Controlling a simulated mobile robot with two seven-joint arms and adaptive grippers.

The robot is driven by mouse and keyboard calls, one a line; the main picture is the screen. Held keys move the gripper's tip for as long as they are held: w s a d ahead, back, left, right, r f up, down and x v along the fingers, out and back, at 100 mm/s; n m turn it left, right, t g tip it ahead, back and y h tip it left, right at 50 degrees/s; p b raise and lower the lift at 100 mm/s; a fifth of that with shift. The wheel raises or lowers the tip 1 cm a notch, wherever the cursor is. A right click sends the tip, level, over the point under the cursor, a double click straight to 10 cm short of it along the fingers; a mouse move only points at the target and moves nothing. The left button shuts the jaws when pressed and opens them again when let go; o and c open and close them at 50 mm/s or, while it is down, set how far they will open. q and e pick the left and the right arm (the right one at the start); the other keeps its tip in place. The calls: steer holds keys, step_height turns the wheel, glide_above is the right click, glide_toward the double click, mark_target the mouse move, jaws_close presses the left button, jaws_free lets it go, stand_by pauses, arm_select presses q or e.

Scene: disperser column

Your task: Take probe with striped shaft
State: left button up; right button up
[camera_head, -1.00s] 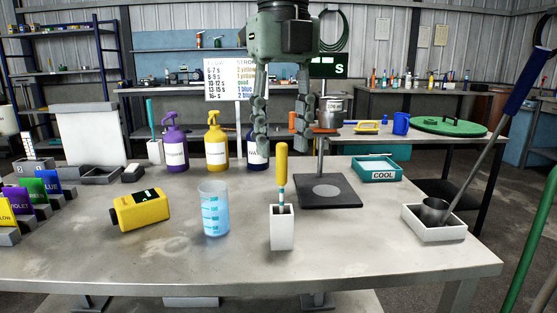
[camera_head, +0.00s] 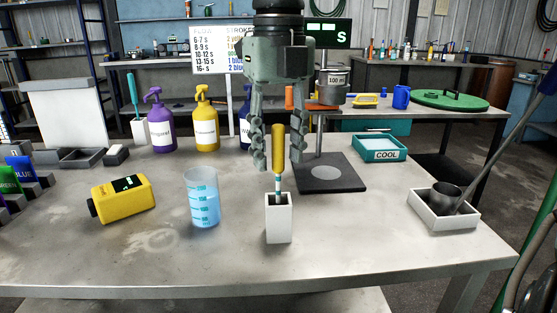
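The probe with the striped shaft (camera_head: 278,152) has a yellow handle and a short teal-and-white banded shaft. It stands upright in a white square holder (camera_head: 279,219) near the middle of the table. My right gripper (camera_head: 278,160) points straight down from above, fingers spread. Its fingertips show to the left and right of the yellow handle, with a gap on each side. The lower end of the shaft is hidden in the holder. My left gripper is not in view.
A beaker of blue liquid (camera_head: 202,198) and a yellow timer-like device (camera_head: 123,199) stand left of the holder. A dark stand base (camera_head: 330,174) is behind right. A white tray (camera_head: 442,212) with a metal cup is at the right. The table front is clear.

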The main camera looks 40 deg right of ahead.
steer(key=shift+f, duration=0.5)
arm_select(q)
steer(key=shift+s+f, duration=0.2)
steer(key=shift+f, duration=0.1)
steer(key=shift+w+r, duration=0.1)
arm_select(e)
jaws_close()
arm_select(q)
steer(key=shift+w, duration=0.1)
arm_select(e)
steer(key=shift+r, duration=0.1)
